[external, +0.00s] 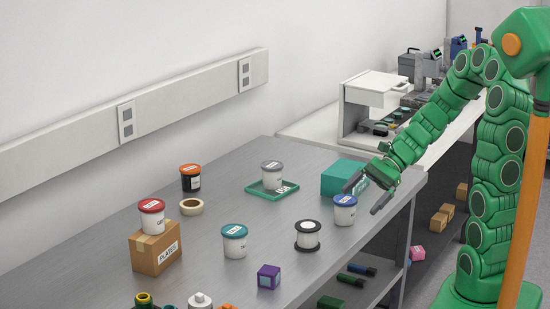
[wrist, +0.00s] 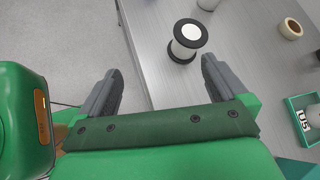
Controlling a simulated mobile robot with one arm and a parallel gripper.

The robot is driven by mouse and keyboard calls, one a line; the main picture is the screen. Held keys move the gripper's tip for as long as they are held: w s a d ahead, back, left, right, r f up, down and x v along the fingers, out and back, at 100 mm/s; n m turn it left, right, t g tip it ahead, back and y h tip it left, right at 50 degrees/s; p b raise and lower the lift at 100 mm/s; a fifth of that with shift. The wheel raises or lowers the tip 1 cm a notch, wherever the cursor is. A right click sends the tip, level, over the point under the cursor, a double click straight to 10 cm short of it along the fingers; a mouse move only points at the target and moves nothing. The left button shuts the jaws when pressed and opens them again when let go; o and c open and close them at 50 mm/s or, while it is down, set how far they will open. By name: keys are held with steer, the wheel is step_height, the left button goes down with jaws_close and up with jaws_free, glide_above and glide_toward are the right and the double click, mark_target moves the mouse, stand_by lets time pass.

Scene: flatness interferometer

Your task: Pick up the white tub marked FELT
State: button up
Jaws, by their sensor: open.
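Several white tubs stand in the external view, and I cannot read FELT on any label. A blue-lidded white tub (external: 344,214) stands by the table's right edge, just below and left of my gripper. A teal-lidded tub (external: 235,246) is at the middle front, a red-lidded one (external: 151,222) is on a cardboard box, and a grey-lidded one (external: 272,178) is on a green tray (external: 263,193). My gripper (external: 368,191) is open and empty above the table edge. In the wrist view its fingers (wrist: 160,70) are spread with bare table and floor between them.
A black-and-white spool (external: 307,236) stands left of the blue-lidded tub; it also shows in the wrist view (wrist: 186,41). A teal box (external: 344,177) is behind that tub. A cardboard box (external: 156,254), purple cube (external: 268,277), tape roll (external: 191,207) and orange-lidded black tub (external: 190,180) stand farther left.

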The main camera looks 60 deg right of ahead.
mark_target(351, 199)
steer(key=shift+w+d+f+m+t+h, duration=0.2)
steer(key=shift+w+d+f+m+t, duration=0.75)
steer(key=shift+d+m, duration=0.7)
steer(key=shift+w+d+f+m+t+h, duration=0.2)
steer(key=shift+w+d+f+m+t, duration=0.55)
steer(key=shift+w+d+m, duration=0.9)
steer(key=shift+w+d+f+m+t+h, duration=0.2)
steer(key=shift+w+d+f+m+t, duration=0.65)
steer(key=shift+d, duration=1.3)
steer(key=a, duration=0.1)
steer(key=w+a+f, duration=0.1)
steer(key=shift+w+a+f+m+t, duration=0.1)
steer(key=shift+a+f+m+t, duration=0.05)
steer(key=shift+a+m+t, duration=0.15)
steer(key=shift+w+a+f, duration=0.25)
steer(key=shift+w+a, duration=0.25)
steer(key=c, duration=1)
steer(key=shift+o, duration=0.2)
steer(key=shift+r, duration=0.1)
